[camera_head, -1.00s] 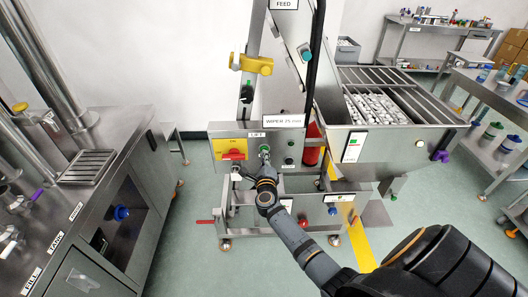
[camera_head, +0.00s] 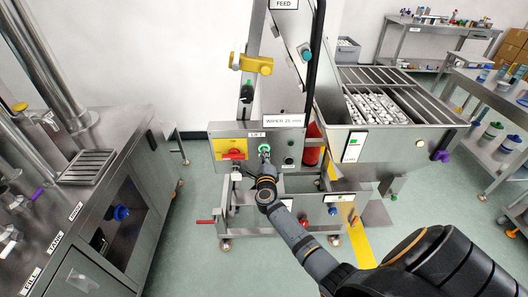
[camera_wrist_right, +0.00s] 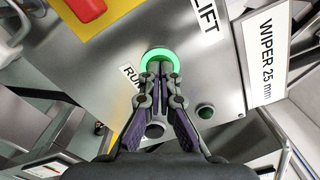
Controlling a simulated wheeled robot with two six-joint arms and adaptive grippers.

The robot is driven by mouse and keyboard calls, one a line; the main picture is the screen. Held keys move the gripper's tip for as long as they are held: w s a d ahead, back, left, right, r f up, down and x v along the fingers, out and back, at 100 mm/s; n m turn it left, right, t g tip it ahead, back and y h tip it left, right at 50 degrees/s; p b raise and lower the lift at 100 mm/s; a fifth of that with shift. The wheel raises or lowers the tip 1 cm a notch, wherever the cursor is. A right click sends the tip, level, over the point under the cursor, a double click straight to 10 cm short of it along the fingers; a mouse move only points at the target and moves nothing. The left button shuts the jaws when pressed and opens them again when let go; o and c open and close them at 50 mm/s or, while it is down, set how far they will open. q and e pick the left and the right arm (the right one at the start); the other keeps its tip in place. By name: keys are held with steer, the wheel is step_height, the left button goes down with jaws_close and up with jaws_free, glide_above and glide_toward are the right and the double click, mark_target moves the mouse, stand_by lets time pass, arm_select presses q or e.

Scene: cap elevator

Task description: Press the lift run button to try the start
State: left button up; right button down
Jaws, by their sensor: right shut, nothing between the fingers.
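The lift run button (camera_wrist_right: 158,56) shows as a bright green lit ring on the steel LIFT panel (camera_wrist_right: 215,75), beside a label partly reading "RUN". It also shows as a small green spot in the head view (camera_head: 264,148). My right gripper (camera_wrist_right: 160,70) is shut and empty, with its fingertips at the button's centre, hiding part of it. They look in contact, but how far the button is pushed in cannot be seen. In the head view my right gripper (camera_head: 265,161) points up at the panel. My left gripper is not in view.
A red switch on a yellow plate (camera_head: 232,149) sits left of the button. A dark round button (camera_wrist_right: 204,111) is on the same panel. The "WIPER 25 mm" plate (camera_head: 284,120) stands above right. A hopper with white parts (camera_head: 398,146) is at the right, a steel bench (camera_head: 98,215) at the left.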

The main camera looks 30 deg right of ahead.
steer(key=p+v, duration=0.1)
steer(key=v, duration=0.4)
steer(key=shift+s+a+p, duration=0.1)
steer(key=shift+s+p, duration=0.15)
steer(key=shift+p, duration=0.15)
stand_by(0.7)
